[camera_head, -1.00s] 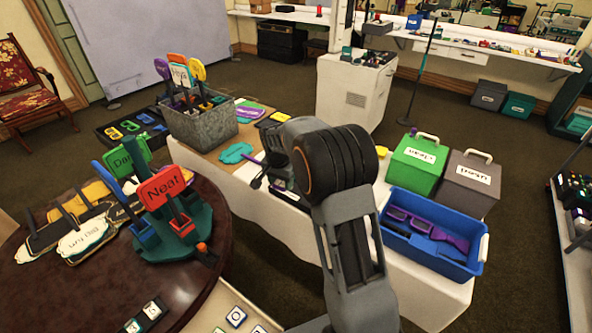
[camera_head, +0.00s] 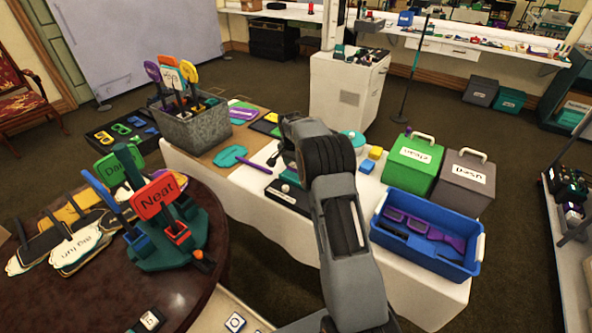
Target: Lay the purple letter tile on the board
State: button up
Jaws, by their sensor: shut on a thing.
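My gripper (camera_head: 276,157) shows only in part, small and dark, beyond the big joint of my arm and above the long white-covered table. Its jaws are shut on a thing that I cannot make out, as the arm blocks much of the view. I cannot pick out the purple letter tile anywhere for sure. A pale surface, possibly the board (camera_head: 217,304), is cut off at the bottom edge.
The white-covered table (camera_head: 250,202) holds a metal bin (camera_head: 190,128) of paddles, a teal paddle (camera_head: 229,156), green (camera_head: 411,166) and grey boxes, and a blue tray (camera_head: 440,262). A round dark table (camera_head: 110,292) with a sign stand (camera_head: 165,252) is at left.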

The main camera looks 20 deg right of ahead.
aim_at(296, 176)
jog(key=shift+w+d+f, duration=0.4)
jog(key=shift+d+f, duration=0.05)
jog(key=shift+f, duration=1.75)
jog(key=shift+f, duration=0.15)
jog(key=o, duration=0.9)
jog(key=shift+o, duration=0.2)
jog(key=r, duration=0.4)
jog(key=a+r, duration=0.1)
jog(key=r, duration=0.3)
jog(key=s+r, duration=0.1)
jog(key=r, duration=0.3)
jog(key=shift+a+r, duration=0.1)
jog(key=shift+a, duration=0.1)
jog(key=s+a+r+n, duration=0.4)
jog(key=s+a+r, duration=0.1)
jog(key=s+r, duration=0.35)
jog(key=s+a+f+n+t, duration=0.1)
jog(key=s+a+n, duration=0.2)
jog(key=s, duration=0.9)
jog(key=s+a+f+n+t+y, duration=0.1)
jog(key=s+a+n, duration=0.3)
jog(key=s, duration=0.9)
jog(key=shift+f+t, duration=0.3)
jog(key=shift+f, duration=0.25)
